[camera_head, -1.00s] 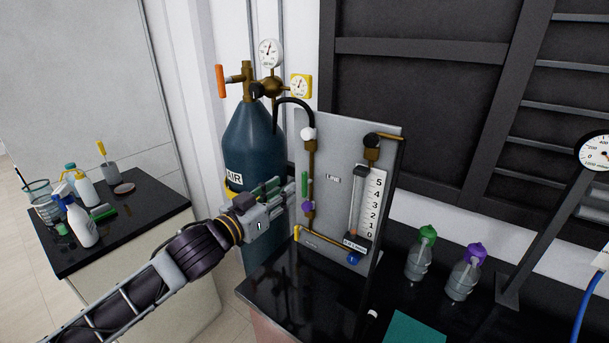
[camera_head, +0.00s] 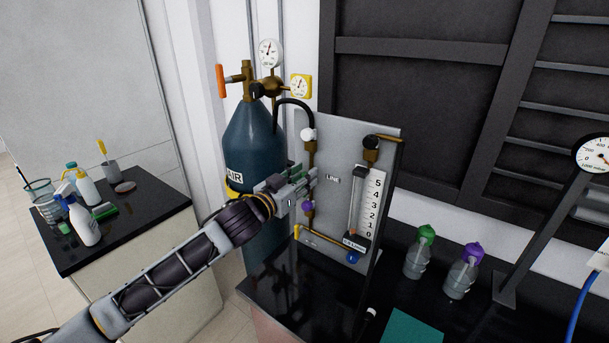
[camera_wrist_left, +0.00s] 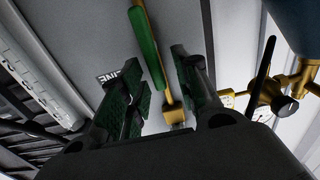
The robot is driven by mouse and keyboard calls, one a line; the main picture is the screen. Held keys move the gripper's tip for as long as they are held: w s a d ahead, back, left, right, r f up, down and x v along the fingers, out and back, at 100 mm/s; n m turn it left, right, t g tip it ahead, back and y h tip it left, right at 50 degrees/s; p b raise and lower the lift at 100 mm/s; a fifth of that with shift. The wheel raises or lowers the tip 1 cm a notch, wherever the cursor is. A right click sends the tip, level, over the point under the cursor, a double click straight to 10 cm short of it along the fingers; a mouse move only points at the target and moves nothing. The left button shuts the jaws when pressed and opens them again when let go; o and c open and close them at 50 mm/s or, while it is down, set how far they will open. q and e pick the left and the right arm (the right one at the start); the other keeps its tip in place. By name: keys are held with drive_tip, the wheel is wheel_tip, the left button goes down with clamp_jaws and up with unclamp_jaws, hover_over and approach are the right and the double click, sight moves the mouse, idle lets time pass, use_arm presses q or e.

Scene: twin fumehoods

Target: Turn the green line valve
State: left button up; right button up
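The green line valve's long green handle (camera_wrist_left: 146,46) shows in the left wrist view, on a brass pipe in front of the grey panel (camera_head: 345,150). My left gripper (camera_head: 311,180) is at the panel's left pipe and covers the handle in the head view. In the left wrist view, the gripper's two fingers (camera_wrist_left: 160,78) are apart, with the brass pipe and the handle's lower end showing in the gap between them. I cannot tell if a finger touches the handle. My right gripper is in neither view.
A purple valve (camera_head: 308,206) sits just below the gripper on the same pipe, with a flowmeter (camera_head: 371,205) to the right. A blue AIR cylinder (camera_head: 252,145) stands close behind my left wrist. Two bottles (camera_head: 420,256) (camera_head: 463,275) stand on the black bench.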

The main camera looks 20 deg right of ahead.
use_arm(q)
drive_tip(key=shift+w+d, duration=0.25)
drive_tip(key=shift+d, duration=0.1)
clamp_jaws()
